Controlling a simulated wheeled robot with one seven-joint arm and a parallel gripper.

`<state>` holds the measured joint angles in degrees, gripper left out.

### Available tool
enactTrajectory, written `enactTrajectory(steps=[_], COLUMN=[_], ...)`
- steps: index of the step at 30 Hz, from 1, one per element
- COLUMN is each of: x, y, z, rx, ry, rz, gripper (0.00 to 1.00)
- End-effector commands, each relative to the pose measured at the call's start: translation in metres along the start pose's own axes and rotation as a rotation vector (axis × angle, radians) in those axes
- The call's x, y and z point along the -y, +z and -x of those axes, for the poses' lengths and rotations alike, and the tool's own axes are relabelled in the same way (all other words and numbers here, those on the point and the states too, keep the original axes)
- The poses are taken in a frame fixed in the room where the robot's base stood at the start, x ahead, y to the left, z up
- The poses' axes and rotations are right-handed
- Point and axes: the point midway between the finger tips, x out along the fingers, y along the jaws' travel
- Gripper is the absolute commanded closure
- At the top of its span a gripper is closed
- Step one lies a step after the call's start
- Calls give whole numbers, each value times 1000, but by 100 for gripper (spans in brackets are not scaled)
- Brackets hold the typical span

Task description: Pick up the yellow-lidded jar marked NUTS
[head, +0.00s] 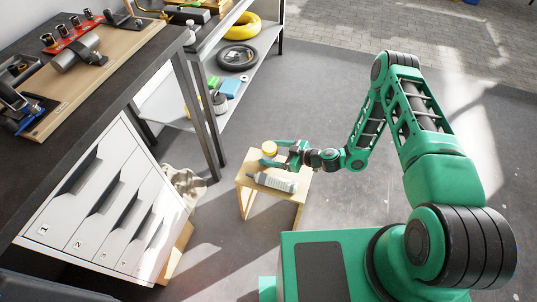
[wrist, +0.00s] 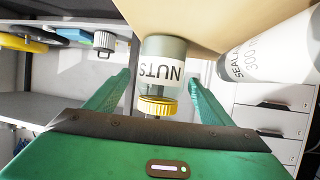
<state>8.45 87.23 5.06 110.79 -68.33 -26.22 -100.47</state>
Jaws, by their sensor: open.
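The jar marked NUTS is clear with a white label and a yellow lid (head: 269,147). It stands on a small wooden stool (head: 252,187). In the wrist view the jar (wrist: 163,50) appears upside down, its lid nearest my gripper. My gripper (head: 270,153) is open at the stool's far side, with its green fingers either side of the jar. In the wrist view my gripper (wrist: 158,80) shows a narrow gap beside the jar on each side. Whether a finger touches the jar is unclear.
A grey-white sealant cartridge (head: 275,182) lies on the stool close to the jar, also seen in the wrist view (wrist: 265,52). A dark workbench (head: 110,75) with white drawers (head: 95,215) stands at left. Shelves (head: 215,65) are behind. Floor right of the stool is clear.

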Motion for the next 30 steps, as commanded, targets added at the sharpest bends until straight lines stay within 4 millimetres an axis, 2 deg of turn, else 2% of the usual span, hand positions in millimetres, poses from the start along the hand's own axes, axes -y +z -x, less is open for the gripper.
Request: enactTrajectory(steps=[3, 11, 14, 19, 30], x=[-1, -1, -1, -1, -2], y=[0, 0, 0, 0, -8], z=[-11, -14, -14, -14, -11], rx=[0, 1, 1, 1, -2], ry=[1, 2, 2, 2, 2], rz=[2, 0, 0, 1, 1], gripper=[25, 25, 44, 85, 85])
